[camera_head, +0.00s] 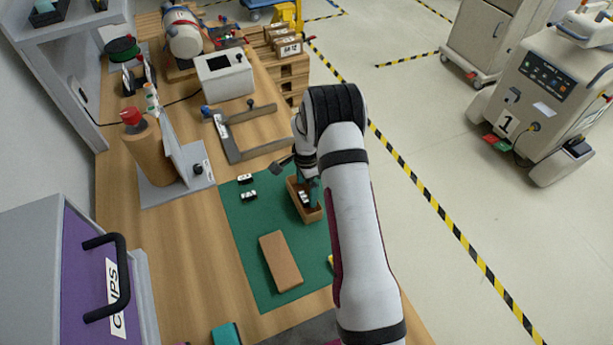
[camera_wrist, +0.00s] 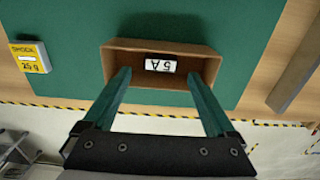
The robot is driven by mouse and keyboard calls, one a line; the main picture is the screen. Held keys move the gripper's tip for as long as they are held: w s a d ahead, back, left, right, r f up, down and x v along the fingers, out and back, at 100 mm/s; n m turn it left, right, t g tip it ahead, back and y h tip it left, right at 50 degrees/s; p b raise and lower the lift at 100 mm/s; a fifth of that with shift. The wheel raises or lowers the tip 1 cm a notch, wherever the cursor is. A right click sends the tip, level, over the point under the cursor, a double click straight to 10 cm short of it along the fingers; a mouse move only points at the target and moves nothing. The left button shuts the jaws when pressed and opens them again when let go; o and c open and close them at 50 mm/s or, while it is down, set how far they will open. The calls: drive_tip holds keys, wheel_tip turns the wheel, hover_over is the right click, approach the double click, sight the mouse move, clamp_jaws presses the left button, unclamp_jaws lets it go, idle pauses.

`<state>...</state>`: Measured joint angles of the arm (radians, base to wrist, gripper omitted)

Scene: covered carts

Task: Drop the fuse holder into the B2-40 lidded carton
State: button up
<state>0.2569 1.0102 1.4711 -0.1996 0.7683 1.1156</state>
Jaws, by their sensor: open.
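An open brown carton (camera_head: 317,214) stands near the right edge of the green mat. In the wrist view its rim (camera_wrist: 115,52) shows in full, with no lid on it; I see no B2-40 marking. A small fuse holder (camera_wrist: 160,65) with a white "5 A" label lies inside on the carton floor. My gripper (camera_wrist: 160,78) is open, with its two green fingers apart at the carton and the fuse holder lying free beyond their tips. A flat brown slab (camera_head: 280,262), which looks like the lid, lies on the mat nearer the camera.
Two small black-and-white pieces (camera_head: 247,188) lie on the green mat (camera_head: 236,222) left of the carton. A grey bracket (camera_head: 229,140) and a white box (camera_head: 225,77) stand farther back. A purple-fronted cabinet (camera_head: 85,275) is at left.

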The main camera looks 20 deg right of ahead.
wheel_tip(320, 180, up, 15)
idle(0.6)
